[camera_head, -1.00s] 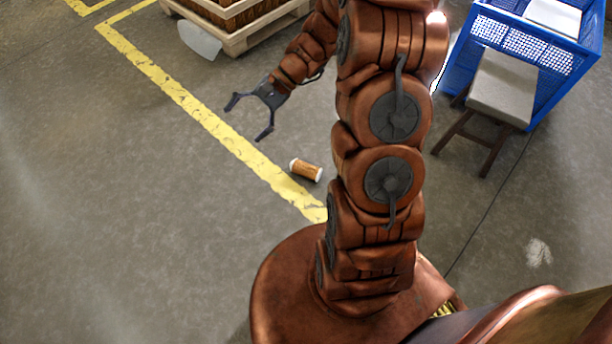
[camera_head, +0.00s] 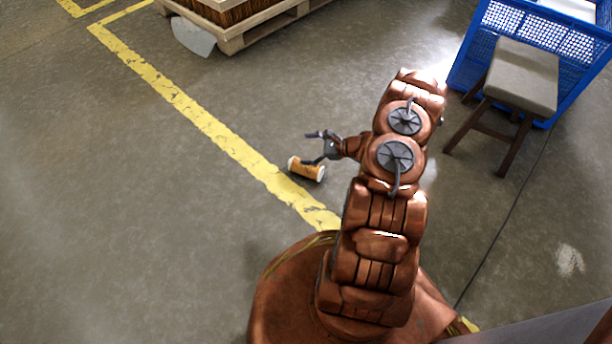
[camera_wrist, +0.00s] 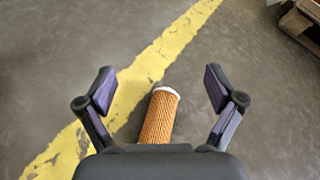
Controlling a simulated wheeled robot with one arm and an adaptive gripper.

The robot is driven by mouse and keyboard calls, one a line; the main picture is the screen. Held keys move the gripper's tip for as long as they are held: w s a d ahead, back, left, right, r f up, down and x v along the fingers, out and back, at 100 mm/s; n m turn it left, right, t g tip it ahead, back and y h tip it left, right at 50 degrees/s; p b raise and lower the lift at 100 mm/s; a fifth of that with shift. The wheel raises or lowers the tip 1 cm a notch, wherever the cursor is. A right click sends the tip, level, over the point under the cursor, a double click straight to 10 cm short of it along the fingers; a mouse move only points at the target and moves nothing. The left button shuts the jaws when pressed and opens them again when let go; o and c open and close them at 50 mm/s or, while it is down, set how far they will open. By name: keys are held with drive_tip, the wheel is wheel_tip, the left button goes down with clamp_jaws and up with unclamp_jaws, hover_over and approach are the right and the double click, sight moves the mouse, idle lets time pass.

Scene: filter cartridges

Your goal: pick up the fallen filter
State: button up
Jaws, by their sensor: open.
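The fallen filter (camera_head: 307,169) is an orange-brown cylinder with white end caps, lying on its side on the concrete floor beside the yellow line. In the wrist view the filter (camera_wrist: 159,117) shows a ribbed or woven surface and one white end; its near end is hidden behind the gripper's body. My gripper (camera_head: 309,148) is beside the filter in the head view, and one finger overlaps it there. In the wrist view my gripper (camera_wrist: 160,90) is open, with the filter between the lines of its two spread fingers. I cannot tell whether any finger touches it.
A yellow floor line (camera_head: 205,122) runs diagonally past the filter. A wooden pallet (camera_head: 243,38) with a crate and a grey-white sheet (camera_head: 193,37) is at the top. A stool (camera_head: 524,75) and blue crate (camera_head: 485,46) stand at the upper right. Floor at left is clear.

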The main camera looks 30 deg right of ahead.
sight(310, 169)
drive_tip(key=s+d+f+m+h+b, duration=0.1)
drive_tip(key=d+f, duration=0.1)
drive_tip(key=f, duration=0.2)
drive_tip(key=s+d+f+m+t+b, duration=0.1)
drive_tip(key=d+f, duration=0.1)
drive_tip(key=f, duration=0.3)
drive_tip(key=s+d+f+m+h+b, duration=0.1)
drive_tip(key=s+d+f, duration=0.1)
drive_tip(key=f, duration=0.3)
drive_tip(key=shift+s+f+m+t+h+b, duration=0.1)
drive_tip(key=shift+f+m+t+h+b, duration=0.05)
drive_tip(key=shift+m+t+h+b, duration=0.2)
drive_tip(key=shift+f, duration=0.35)
drive_tip(key=shift+b+x, duration=2.25)
drive_tip(key=shift+x, duration=1.1)
drive_tip(key=shift+w+a, duration=0.15)
drive_tip(key=shift+w, duration=0.25)
drive_tip(key=c, duration=1.3)
drive_tip(key=shift+r, duration=0.15)
